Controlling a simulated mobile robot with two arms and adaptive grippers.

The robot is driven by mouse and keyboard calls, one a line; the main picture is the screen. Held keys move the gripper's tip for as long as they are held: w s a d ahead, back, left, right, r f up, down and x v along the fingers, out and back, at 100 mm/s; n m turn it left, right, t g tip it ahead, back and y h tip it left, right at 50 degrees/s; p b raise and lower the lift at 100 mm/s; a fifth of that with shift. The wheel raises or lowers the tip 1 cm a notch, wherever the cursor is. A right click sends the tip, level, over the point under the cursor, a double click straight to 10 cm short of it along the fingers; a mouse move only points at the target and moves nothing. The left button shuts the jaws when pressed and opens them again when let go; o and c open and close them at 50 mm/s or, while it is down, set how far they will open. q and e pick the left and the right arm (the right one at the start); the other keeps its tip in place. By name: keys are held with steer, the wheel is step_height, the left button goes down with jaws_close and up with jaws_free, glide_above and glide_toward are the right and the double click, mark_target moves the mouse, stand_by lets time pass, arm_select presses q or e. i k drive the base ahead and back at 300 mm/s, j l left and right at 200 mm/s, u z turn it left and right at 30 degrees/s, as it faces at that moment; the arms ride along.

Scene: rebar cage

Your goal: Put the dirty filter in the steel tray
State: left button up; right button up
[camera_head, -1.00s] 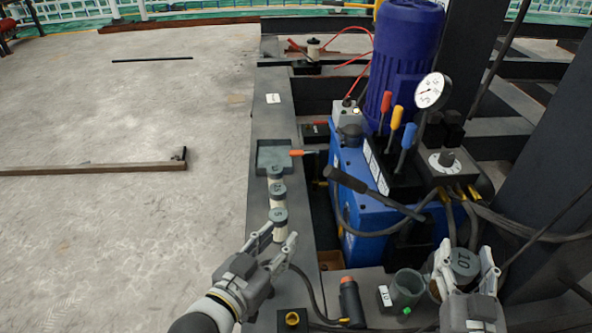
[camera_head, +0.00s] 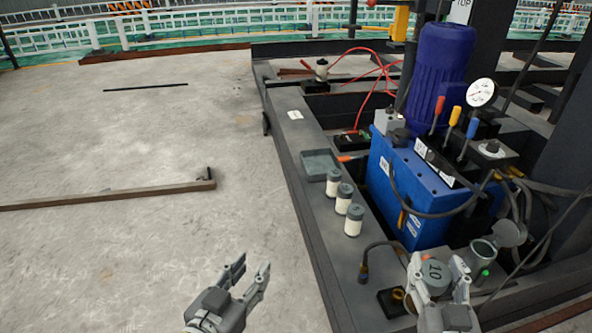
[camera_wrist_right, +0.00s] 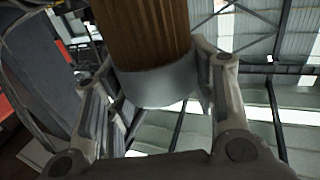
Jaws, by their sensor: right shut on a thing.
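The dirty filter (camera_wrist_right: 150,35) is brown and pleated with a grey end cap in the right wrist view. In the head view its grey cap marked 10 (camera_head: 434,274) shows between the fingers of my right gripper (camera_head: 437,266), which is shut on it. The filter is held beside the open grey filter housing (camera_head: 483,251). The steel tray (camera_head: 318,164) is a shallow grey square on the dark beam, farther back and left. It looks empty. My left gripper (camera_head: 250,278) is open and empty, left of the beam over the concrete.
Several white filters with grey caps, such as one (camera_head: 343,199), stand in a row on the beam in front of the tray. The blue pump unit (camera_head: 415,190) with hoses and levers stands right of them. An orange-handled tool (camera_head: 350,158) lies beside the tray.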

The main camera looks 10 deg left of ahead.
mark_target(316, 172)
steer(key=i+j, duration=0.2)
steer(key=j, duration=0.15)
steer(key=i+j, duration=0.15)
steer(key=j, duration=0.2)
steer(key=i+j, duration=0.35)
steer(key=j, duration=0.3)
steer(key=i+j, duration=0.2)
steer(key=j, duration=0.15)
